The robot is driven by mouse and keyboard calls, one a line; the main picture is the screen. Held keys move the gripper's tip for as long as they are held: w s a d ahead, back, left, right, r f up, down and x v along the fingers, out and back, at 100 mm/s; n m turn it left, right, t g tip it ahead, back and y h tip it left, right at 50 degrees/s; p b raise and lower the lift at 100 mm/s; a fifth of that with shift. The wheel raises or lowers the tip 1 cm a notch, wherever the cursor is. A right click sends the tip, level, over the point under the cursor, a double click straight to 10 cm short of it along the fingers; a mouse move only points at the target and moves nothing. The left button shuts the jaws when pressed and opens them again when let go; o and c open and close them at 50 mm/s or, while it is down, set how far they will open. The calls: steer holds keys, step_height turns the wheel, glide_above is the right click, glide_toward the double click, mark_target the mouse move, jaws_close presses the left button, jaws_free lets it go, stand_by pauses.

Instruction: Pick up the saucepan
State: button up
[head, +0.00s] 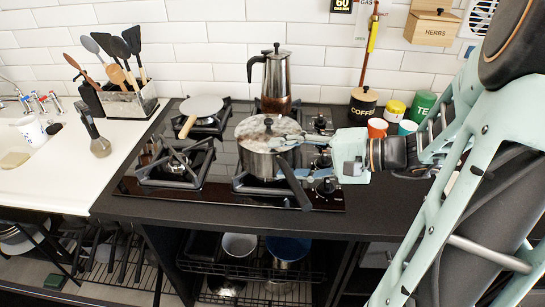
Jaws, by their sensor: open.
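The saucepan (258,162) is a steel pot with a mottled, shiny top and a long dark handle (294,184) slanting down to the right. It stands upright on the front right burner of the gas hob (222,190). My gripper (291,157) reaches in from the right at the pot's right side. Its fingers are apart, one near the rim and one lower, by the root of the handle. Whether they touch the pot or handle cannot be told. The fingers hide part of the pot's right side.
A moka pot (276,82) stands behind the saucepan. A small pan (203,106) with a wooden handle sits back left. The front left burner (176,163) is bare. Coffee jar (362,104), cups and tins stand right; a utensil holder (128,100) stands left.

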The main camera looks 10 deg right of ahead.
jaws_close()
stand_by(0.3)
stand_by(0.3)
